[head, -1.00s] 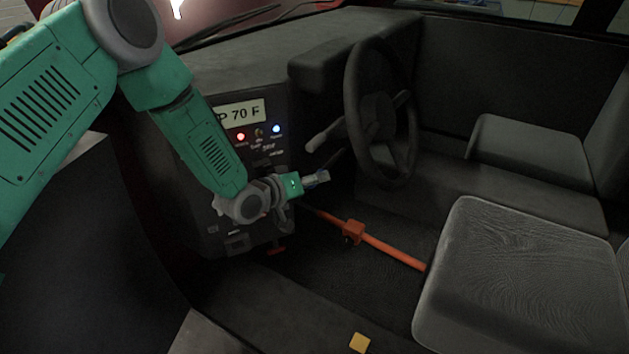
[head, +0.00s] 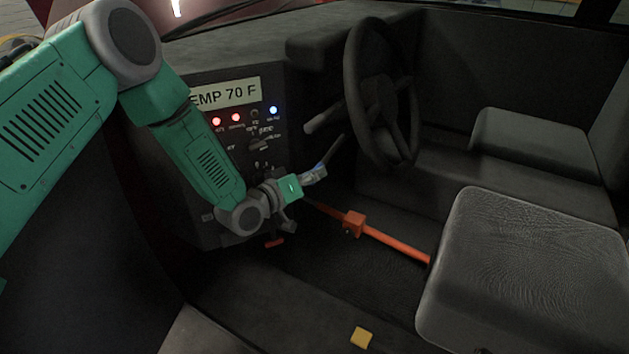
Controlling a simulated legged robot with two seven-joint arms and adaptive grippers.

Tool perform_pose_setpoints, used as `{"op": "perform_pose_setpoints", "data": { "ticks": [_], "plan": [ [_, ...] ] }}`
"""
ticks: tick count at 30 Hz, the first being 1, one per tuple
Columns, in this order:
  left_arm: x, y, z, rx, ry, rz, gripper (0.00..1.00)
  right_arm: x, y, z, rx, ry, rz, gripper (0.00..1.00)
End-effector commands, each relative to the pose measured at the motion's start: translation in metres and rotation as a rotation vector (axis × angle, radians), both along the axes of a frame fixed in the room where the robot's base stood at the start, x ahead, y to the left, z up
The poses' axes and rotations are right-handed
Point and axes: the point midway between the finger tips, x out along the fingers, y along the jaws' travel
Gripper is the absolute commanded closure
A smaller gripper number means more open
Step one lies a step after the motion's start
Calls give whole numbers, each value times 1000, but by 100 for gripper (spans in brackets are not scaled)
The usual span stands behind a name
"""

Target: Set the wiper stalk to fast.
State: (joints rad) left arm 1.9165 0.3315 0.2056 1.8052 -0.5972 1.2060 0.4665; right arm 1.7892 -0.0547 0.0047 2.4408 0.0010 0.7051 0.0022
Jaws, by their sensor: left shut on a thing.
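The wiper stalk (head: 334,150) is a thin dark lever below and left of the steering wheel (head: 382,95). It slants down and left from the column side to my left gripper (head: 316,174). The left gripper is shut on its lower end, and the fingers hide that end. A thicker, light grey stalk (head: 323,122) sits above it, apart from the gripper. The setting marks of the wiper stalk cannot be read. My right gripper is not in view.
An orange lever (head: 385,241) runs below the gripper toward the grey seat (head: 500,270). The floor between is mostly clear.

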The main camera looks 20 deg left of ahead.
Motion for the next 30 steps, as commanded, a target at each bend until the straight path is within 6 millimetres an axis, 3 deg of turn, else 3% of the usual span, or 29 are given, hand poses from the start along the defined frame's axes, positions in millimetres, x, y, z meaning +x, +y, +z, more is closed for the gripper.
{"op": "perform_pose_setpoints", "data": {
  "ticks": [1,3,12,19,30],
  "plan": [
    [1,1,-15,-5,-30,3,100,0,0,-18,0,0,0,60],
    [3,1,-22,-13,-75,3,100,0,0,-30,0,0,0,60],
    [11,0,-41,-33,-231,3,100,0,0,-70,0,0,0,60],
    [14,-1,-46,-39,-283,3,100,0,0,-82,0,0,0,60],
    [15,-1,-47,-39,-287,2,100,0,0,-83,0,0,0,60]
  ]
}}
